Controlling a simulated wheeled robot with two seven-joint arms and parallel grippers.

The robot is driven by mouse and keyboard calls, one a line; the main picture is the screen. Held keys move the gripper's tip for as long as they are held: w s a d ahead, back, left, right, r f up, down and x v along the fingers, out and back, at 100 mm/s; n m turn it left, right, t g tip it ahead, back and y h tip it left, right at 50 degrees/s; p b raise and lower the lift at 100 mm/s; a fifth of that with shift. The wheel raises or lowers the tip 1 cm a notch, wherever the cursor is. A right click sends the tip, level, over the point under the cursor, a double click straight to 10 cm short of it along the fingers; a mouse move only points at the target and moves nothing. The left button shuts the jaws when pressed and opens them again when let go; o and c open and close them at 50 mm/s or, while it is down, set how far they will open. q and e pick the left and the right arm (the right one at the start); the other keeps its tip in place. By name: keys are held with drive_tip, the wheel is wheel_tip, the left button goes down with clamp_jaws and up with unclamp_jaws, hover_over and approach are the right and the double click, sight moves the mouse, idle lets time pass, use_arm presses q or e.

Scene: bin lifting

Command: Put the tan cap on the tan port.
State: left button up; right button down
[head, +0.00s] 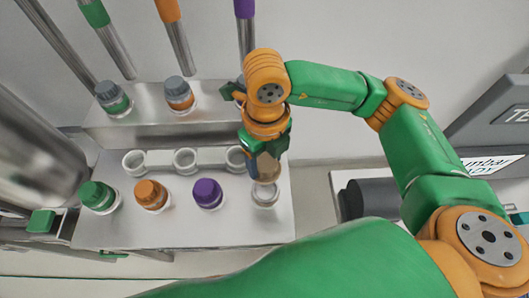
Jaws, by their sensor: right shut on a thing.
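My right gripper (266,156) points down at the right end of the bench and is shut on the tan cap (266,169), which shows partly below the green finger parts. Just under the cap is the pale, open-ringed tan port (265,196) at the right end of the front row. The cap is over the port's far side in the picture; I cannot tell whether they touch. My left gripper is not in view.
Green (97,195), orange (150,194) and purple (207,193) caps stand left of the port. A row of white rings (185,159) lies behind them. The bench (200,235) is bare in front.

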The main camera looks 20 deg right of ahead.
drive_tip(key=shift+a+f, duration=0.1)
drive_tip(key=shift+f, duration=0.4)
drive_tip(key=shift+d+f+b, duration=0.15)
drive_tip(key=shift+f+b, duration=0.6)
drive_tip(key=shift+f, duration=0.25)
drive_tip(key=shift+d+f+b, duration=0.1)
drive_tip(key=shift+f+b, duration=0.6)
drive_tip(key=shift+f, duration=0.25)
drive_tip(key=shift+a+r, duration=0.15)
drive_tip(key=shift+r, duration=0.25)
drive_tip(key=shift+f, duration=0.15)
drive_tip(key=shift+f+b, duration=1.45)
drive_tip(key=shift+b, duration=0.45)
